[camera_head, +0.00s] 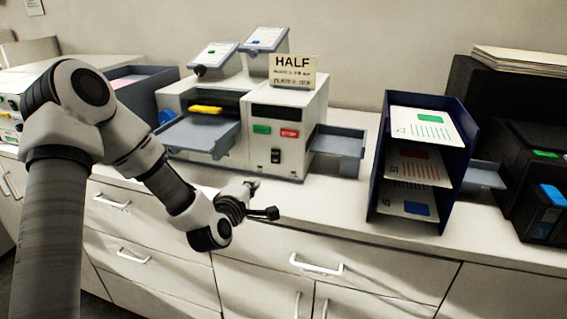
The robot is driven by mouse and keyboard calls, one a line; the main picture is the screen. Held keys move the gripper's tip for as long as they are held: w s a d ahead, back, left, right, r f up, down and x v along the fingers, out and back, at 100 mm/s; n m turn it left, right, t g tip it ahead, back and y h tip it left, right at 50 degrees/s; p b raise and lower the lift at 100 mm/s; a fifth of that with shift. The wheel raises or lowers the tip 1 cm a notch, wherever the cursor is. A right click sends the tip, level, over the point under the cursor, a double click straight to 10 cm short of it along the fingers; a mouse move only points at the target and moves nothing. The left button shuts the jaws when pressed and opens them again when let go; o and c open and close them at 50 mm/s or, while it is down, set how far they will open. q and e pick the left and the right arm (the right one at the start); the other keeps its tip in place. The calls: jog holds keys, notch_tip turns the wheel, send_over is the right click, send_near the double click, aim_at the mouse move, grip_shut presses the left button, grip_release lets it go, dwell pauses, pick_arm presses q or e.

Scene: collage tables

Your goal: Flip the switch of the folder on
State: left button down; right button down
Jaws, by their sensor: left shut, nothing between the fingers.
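The folder (297,111) is a boxy white machine on the counter, with a "HALF" sign on top. Its front has a green button, a red button and, below them, a small black rocker switch (276,156). I cannot tell which way the switch is set. My left gripper (272,213) is shut and empty. My right gripper is not in view.
A grey tray (338,150) juts from the folder's right side, and another grey tray (199,135) sticks out at its left. A blue paper rack (375,180) stands to the right. Dark machines (530,150) fill the far right. A narrow counter strip in front is clear.

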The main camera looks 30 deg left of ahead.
pick_arm(q)
jog(key=p, duration=0.5)
send_near(275, 162)
jog(key=x, duration=0.6)
jog(key=shift+w+a+r, duration=0.1)
jog(key=shift+w, duration=0.2)
jog(key=shift+w+f, duration=0.2)
jog(key=shift+w, duration=0.1)
jog(key=shift+b, duration=0.3)
